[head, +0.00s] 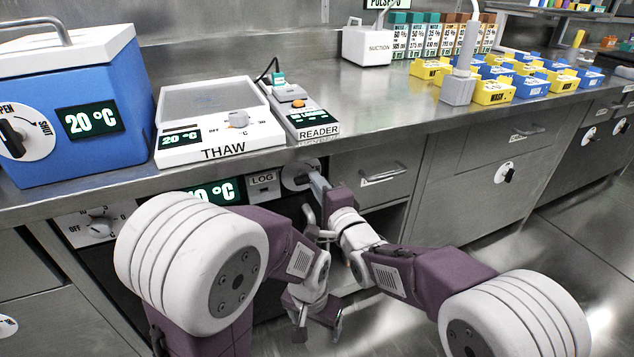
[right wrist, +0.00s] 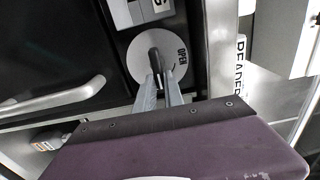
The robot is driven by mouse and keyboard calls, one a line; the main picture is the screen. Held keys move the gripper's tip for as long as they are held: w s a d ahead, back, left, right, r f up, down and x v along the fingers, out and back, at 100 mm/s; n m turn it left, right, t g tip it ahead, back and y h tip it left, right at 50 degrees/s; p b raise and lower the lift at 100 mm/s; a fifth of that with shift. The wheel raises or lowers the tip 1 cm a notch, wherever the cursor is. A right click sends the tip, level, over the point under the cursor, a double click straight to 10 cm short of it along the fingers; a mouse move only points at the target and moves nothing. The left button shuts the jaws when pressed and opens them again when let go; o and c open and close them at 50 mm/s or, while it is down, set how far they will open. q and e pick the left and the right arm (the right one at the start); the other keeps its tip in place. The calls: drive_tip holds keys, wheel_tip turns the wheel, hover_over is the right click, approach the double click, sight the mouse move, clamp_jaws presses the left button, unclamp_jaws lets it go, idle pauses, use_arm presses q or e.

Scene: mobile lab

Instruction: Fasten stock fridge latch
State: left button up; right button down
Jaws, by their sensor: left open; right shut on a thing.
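The stock fridge front under the counter has a green temperature display (head: 215,193), a LOG panel (head: 264,181) and a round white latch dial (head: 292,178). In the right wrist view the dial (right wrist: 138,64) shows a black latch knob (right wrist: 155,62), its length roughly up and down, with the word OPEN to its right. My right gripper (head: 314,180) is shut on the knob; its fingers (right wrist: 160,88) also show in the right wrist view and hide the knob's lower end. My left gripper (head: 319,325) is open and empty, low in front of the fridge.
A grey bar handle (right wrist: 55,100) is beside the dial in the right wrist view. A drawer handle (head: 383,173) is right of the dial. The counter edge (head: 400,139) runs above my grippers. The thaw plate (head: 215,120) and reader (head: 305,118) stand on top. Floor at right is clear.

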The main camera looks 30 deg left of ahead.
idle(0.4)
drive_tip(key=c, duration=1.4)
unclamp_jaws()
drive_tip(key=shift+c, duration=0.2)
